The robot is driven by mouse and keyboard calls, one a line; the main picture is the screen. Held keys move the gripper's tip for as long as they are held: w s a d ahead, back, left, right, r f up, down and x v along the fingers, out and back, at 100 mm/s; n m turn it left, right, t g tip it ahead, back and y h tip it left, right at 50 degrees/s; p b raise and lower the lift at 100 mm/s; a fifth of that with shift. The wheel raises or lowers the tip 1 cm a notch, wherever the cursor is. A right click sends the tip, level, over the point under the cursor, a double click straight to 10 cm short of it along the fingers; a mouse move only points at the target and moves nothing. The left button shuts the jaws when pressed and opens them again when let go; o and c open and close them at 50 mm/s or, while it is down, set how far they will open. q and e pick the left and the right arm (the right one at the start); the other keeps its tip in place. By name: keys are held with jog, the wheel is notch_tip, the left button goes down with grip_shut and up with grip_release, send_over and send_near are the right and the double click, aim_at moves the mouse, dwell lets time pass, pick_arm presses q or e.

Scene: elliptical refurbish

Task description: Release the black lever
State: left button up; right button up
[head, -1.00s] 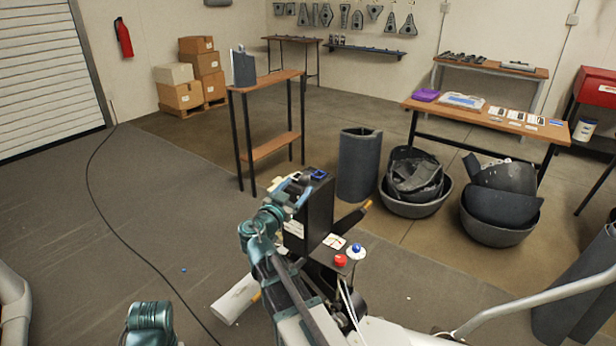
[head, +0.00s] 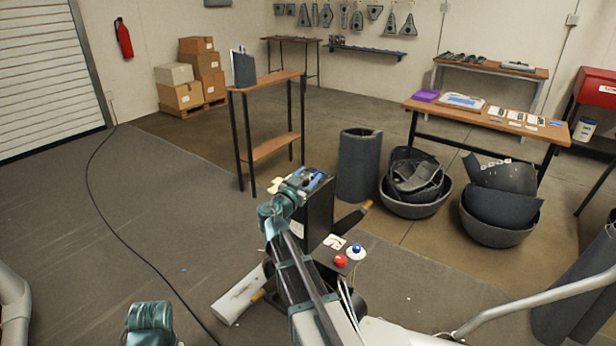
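My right gripper (head: 302,183) is at the top of a dark upright box (head: 320,208) in the middle of the head view. Its fingers are small and overlap the blue and dark parts on the box top, so I cannot tell whether they are open or shut on anything. A black bar with an orange tip (head: 350,219) sticks out to the right of the box; it may be the black lever, but I cannot be sure. My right gripper is apart from that bar. Part of my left arm shows at the bottom left; its gripper fingers are not visible.
A red button (head: 340,261) and a blue button (head: 356,250) sit beside the box. A grey cylinder (head: 359,166) and tubs of dark shells (head: 415,205) stand behind it. A narrow wooden table (head: 268,82) stands further back. The floor on the left is mostly clear, with a black cable.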

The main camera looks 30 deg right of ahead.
grip_shut()
dwell(1.1)
